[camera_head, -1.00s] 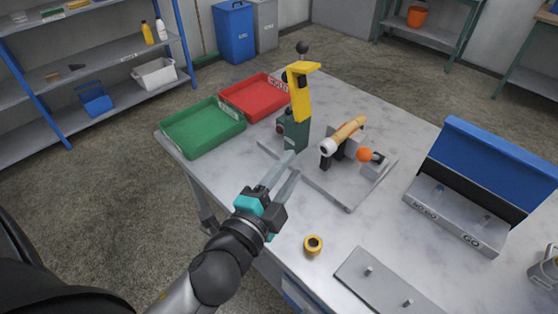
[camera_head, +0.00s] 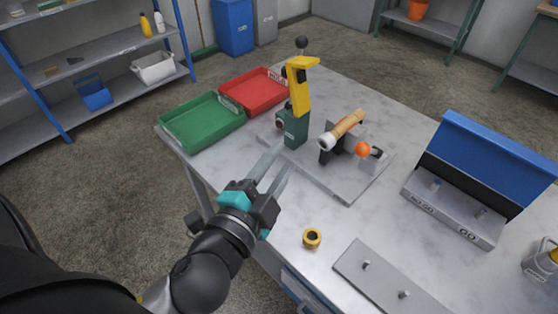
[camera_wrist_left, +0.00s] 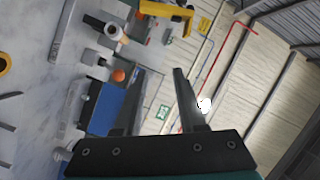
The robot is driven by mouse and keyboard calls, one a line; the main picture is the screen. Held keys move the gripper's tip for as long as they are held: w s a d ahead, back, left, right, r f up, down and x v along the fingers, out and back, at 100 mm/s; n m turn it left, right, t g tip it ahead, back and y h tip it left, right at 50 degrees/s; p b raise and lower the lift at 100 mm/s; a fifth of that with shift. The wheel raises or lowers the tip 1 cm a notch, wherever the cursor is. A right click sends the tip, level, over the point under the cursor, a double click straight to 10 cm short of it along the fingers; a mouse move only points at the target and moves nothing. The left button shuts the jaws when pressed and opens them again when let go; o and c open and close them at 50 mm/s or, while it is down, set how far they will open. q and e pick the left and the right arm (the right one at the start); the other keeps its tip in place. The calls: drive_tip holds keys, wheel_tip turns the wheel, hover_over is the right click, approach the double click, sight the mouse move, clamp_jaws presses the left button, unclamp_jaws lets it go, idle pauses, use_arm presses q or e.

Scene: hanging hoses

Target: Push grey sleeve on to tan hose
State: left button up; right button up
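The tan hose (camera_head: 348,124) is held in a black clamp on a grey plate on the table. A pale grey sleeve (camera_head: 326,142) sits at its near left end; how far it is on the hose I cannot tell. In the left wrist view the pale sleeve end (camera_wrist_left: 116,33) shows at the upper left. My left gripper (camera_head: 279,158) is open and empty, in front of the fixture and apart from the hose. Its two spread fingers also show in the left wrist view (camera_wrist_left: 164,72). My right gripper is not in view.
A green press with a yellow lever (camera_head: 299,88) stands left of the hose. An orange knob (camera_head: 362,148) is close to its right. Green (camera_head: 203,122) and red trays are at the back left. A yellow ring (camera_head: 312,238) and a pegged plate (camera_head: 385,283) lie in front.

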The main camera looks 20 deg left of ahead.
use_arm(q)
drive_tip(key=shift+w+f, duration=0.1)
drive_tip(key=shift+f, duration=0.1)
drive_tip(key=shift+c, duration=0.7)
drive_tip(key=w+f+h+b, duration=0.1)
drive_tip(key=f, duration=0.1)
drive_tip(key=w+d+f+n+h+b, duration=0.1)
drive_tip(key=f+b, duration=0.1)
drive_tip(key=w+f+h+b, duration=0.1)
drive_tip(key=w+f+b, duration=0.1)
drive_tip(key=shift+d+f, duration=0.2)
drive_tip(key=shift+f, duration=0.2)
clamp_jaws()
drive_tip(key=n+h+b, duration=0.3)
drive_tip(key=n+b, duration=0.1)
drive_tip(key=b, duration=0.3)
approach(326, 142)
drive_tip(key=shift+n, duration=0.6)
drive_tip(key=shift+a+f+b+x, duration=0.15)
drive_tip(key=shift+b+x, duration=0.45)
drive_tip(key=shift+x, duration=1.1)
drive_tip(key=shift+a+f+b+x, duration=0.1)
drive_tip(key=shift+f+b+x, duration=0.3)
drive_tip(key=shift+x, duration=1.3)
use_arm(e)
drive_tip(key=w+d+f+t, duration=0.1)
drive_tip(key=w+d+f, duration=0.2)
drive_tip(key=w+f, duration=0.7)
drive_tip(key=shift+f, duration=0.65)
